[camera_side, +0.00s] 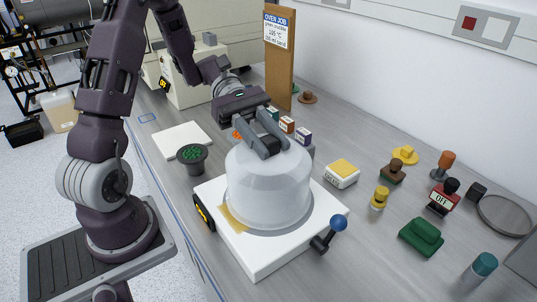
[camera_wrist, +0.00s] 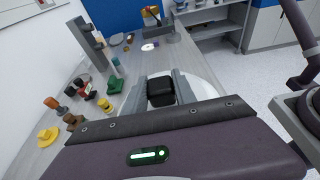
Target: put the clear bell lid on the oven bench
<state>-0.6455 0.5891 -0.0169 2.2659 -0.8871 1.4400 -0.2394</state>
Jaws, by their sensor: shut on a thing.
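The clear bell lid (camera_side: 268,182) is a frosted, see-through dome with a black knob (camera_wrist: 160,92) on top. It stands upright over the white square base unit (camera_side: 262,262); its lower rim appears to be at the plate, though I cannot tell whether it is touching. My gripper (camera_side: 268,146) is above the dome, with its fingers shut on the knob. The wrist view shows the knob between both fingers. The grey bench (camera_side: 385,235) runs under everything, with a cream oven-like box (camera_side: 190,82) at its far left end.
A white square pad (camera_side: 183,138) and a dark cup with green contents (camera_side: 193,156) are left of the dome. A blue-knobbed lever (camera_side: 338,223) sticks out at the base's right. Several small stamps and blocks crowd the right. An OVEN JOB board (camera_side: 279,60) stands behind.

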